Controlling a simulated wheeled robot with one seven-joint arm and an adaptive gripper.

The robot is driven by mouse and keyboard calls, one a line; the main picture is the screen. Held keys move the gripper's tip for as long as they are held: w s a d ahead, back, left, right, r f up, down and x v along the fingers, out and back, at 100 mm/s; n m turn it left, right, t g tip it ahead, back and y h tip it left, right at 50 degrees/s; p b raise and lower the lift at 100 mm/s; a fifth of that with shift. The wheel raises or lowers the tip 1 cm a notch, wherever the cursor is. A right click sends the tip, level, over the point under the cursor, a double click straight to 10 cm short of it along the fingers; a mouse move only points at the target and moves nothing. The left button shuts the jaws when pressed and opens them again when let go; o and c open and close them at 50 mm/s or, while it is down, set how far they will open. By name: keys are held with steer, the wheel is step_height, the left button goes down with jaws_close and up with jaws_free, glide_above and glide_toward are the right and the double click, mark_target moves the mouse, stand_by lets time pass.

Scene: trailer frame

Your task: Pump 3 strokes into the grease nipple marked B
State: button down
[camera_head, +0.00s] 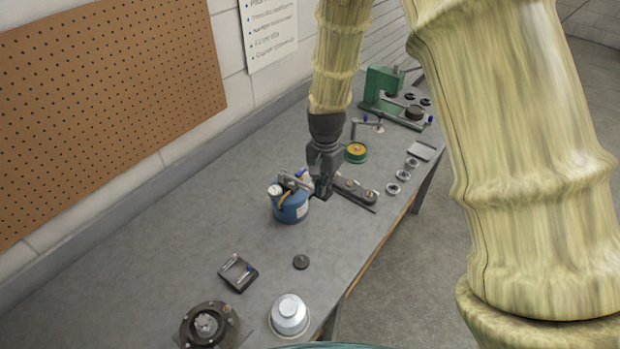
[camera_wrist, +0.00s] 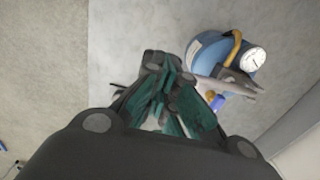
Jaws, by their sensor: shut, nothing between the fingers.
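A blue grease pump (camera_head: 291,208) with a round white gauge (camera_head: 275,190) and a grey lever stands on the bench. It also shows at the upper right of the wrist view (camera_wrist: 207,48), with its gauge (camera_wrist: 253,59), a tan hose and the grey lever (camera_wrist: 232,84). A dark bar (camera_head: 357,191) with small round fittings lies to its right; no letter B is readable. My gripper (camera_head: 321,192) points down between the pump and the bar. In the wrist view my gripper (camera_wrist: 172,112) is shut and empty, beside the pump. Whether it touches the lever cannot be told.
A green press (camera_head: 382,88), a yellow-topped green spool (camera_head: 356,152) and several metal rings (camera_head: 393,188) are farther along the bench. A black tray (camera_head: 238,273), a dark puck (camera_head: 301,262), a silver bowl (camera_head: 289,315) and a flanged hub (camera_head: 207,326) are nearer. The left bench area is clear.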

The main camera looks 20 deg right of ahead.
steer(key=shift+s+f, duration=0.1)
steer(key=shift+f, duration=0.35)
steer(key=shift+f+b, duration=0.6)
steer(key=shift+f, duration=0.75)
steer(key=shift+w+a+r+p, duration=0.1)
steer(key=shift+w+r+p, duration=0.05)
steer(key=shift+r+p, duration=1.6)
steer(key=shift+w+a+r+p, duration=0.15)
steer(key=shift+r+p, duration=1)
steer(key=shift+r, duration=1.1)
steer(key=shift+w+a+r, duration=0.1)
steer(key=shift+w+r, duration=0.05)
steer(key=shift+r, duration=2.15)
